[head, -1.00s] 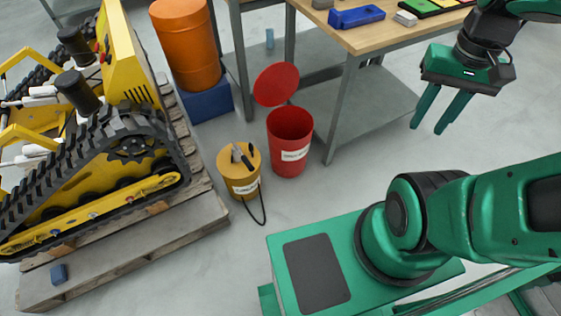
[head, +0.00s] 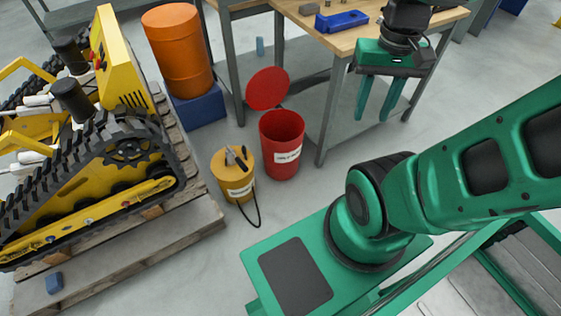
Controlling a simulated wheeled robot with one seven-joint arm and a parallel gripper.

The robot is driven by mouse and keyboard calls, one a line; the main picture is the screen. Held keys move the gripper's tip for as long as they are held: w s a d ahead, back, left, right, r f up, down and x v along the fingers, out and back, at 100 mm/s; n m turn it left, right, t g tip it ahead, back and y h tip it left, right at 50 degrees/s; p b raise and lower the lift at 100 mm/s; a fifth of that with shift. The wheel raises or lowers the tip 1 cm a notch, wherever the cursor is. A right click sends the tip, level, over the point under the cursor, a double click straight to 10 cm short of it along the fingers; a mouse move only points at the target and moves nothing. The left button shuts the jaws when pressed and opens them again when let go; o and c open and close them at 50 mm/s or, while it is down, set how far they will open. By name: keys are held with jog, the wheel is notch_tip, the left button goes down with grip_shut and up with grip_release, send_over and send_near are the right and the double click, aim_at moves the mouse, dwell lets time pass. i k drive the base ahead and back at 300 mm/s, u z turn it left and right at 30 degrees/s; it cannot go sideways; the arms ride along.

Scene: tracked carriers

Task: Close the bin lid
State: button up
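The red bin (head: 283,165) stands on the floor in front of the workbench, with a white label on its side. Its round red lid (head: 267,88) is open, tilted up at the back of the rim, and the inside of the bin shows. My gripper (head: 376,118) hangs to the right of the bin and higher up, in front of the workbench. Its two green fingers point down and are apart, with nothing between them. It touches neither the bin nor the lid.
A yellow canister (head: 236,184) with tools on top and a black hose stands close left of the bin. The workbench (head: 345,38) stands behind. An orange drum (head: 178,50) and a yellow tracked machine (head: 100,170) on a pallet are left. Some floor is clear in front of the bin.

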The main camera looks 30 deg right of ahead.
aim_at(265, 89)
jog(key=u, duration=0.05)
jog(key=i, duration=1)
jog(key=z, duration=0.05)
